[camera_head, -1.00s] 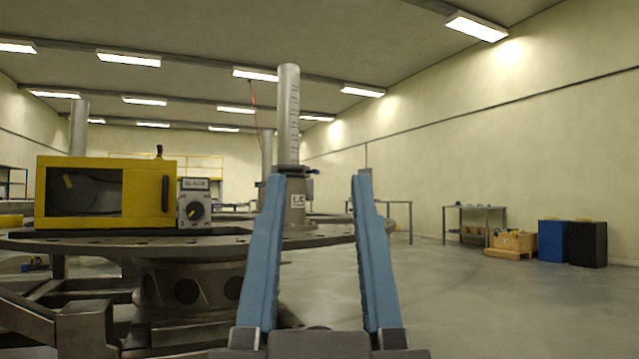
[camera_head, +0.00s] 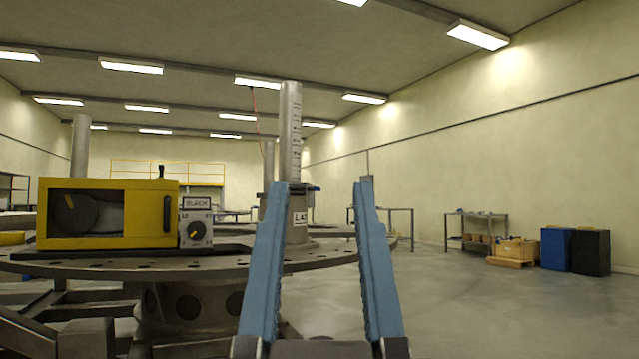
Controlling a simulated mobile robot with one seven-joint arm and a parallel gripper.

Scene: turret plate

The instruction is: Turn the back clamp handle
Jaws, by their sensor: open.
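My gripper (camera_head: 323,183) is open and empty, its two blue fingers pointing up and forward in the head view. A dark clamp collar with a small blue part (camera_head: 306,188) circles this post, partly hidden behind the left finger. Further posts stand behind, one at left (camera_head: 80,150) and one at centre (camera_head: 268,165). I cannot make out a handle on either, so which part is the back clamp handle is unclear.
A yellow box (camera_head: 110,184) with a dark window and a small dial unit (camera_head: 196,229) sits on the plate at left. Blue and black bins (camera_head: 572,250) and a bench (camera_head: 475,217) stand far right. The floor between is clear.

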